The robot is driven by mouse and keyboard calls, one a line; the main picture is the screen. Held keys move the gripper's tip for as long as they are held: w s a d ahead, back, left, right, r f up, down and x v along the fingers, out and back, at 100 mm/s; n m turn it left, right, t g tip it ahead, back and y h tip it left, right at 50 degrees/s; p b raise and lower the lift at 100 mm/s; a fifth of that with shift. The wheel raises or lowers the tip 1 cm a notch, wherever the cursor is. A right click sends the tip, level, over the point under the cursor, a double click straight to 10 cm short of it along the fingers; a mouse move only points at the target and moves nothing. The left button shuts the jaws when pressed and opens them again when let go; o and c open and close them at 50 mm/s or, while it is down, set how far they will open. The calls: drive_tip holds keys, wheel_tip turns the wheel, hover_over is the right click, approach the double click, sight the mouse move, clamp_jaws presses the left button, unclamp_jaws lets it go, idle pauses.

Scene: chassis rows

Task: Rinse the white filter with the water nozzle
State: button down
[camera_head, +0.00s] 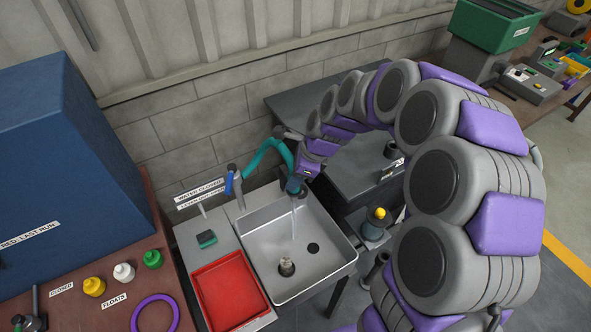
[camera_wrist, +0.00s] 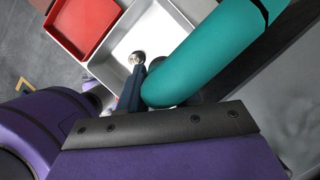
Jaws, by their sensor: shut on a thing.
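The water nozzle (camera_head: 295,187), dark blue on a teal hose (camera_head: 262,155), hangs over the far part of the grey sink (camera_head: 335,228). My gripper (camera_head: 305,172) is shut on it; the fingertips are mostly hidden. A thin water stream (camera_head: 294,218) falls from the nozzle into the sink. A small pale, dirty-looking cylinder (camera_head: 287,266), seemingly the filter, stands upright on the sink floor, nearer than the stream. The stream seems to land beyond it. In the wrist view the cylinder (camera_wrist: 136,58) shows beyond the nozzle (camera_wrist: 131,90) and the teal hose (camera_wrist: 210,50).
A dark drain hole (camera_head: 313,248) lies right of the cylinder. A red tray (camera_head: 230,291) and a green sponge (camera_head: 207,239) are left of the sink. A blue lever (camera_head: 229,183) stands by the water label. A yellow-topped post (camera_head: 378,218) stands right.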

drive_tip(key=shift+s+a+p, duration=0.2)
drive_tip(key=shift+s+p, duration=0.25)
drive_tip(key=shift+s, duration=0.6)
drive_tip(key=shift+s+a+p, duration=0.15)
drive_tip(key=shift+s+p, duration=0.25)
drive_tip(key=shift+s, duration=0.6)
drive_tip(key=shift+s+a+p, duration=0.15)
drive_tip(key=shift+s+p, duration=0.15)
drive_tip(key=shift+s, duration=0.7)
drive_tip(key=shift+s+a+p, duration=0.2)
drive_tip(key=shift+s+p, duration=0.1)
drive_tip(key=shift+s, duration=0.65)
drive_tip(key=shift+s+a+p, duration=0.15)
drive_tip(key=shift+s+p, duration=0.15)
drive_tip(key=shift+s, duration=0.7)
drive_tip(key=shift+s+a+p, duration=0.1)
drive_tip(key=shift+s+p, duration=0.35)
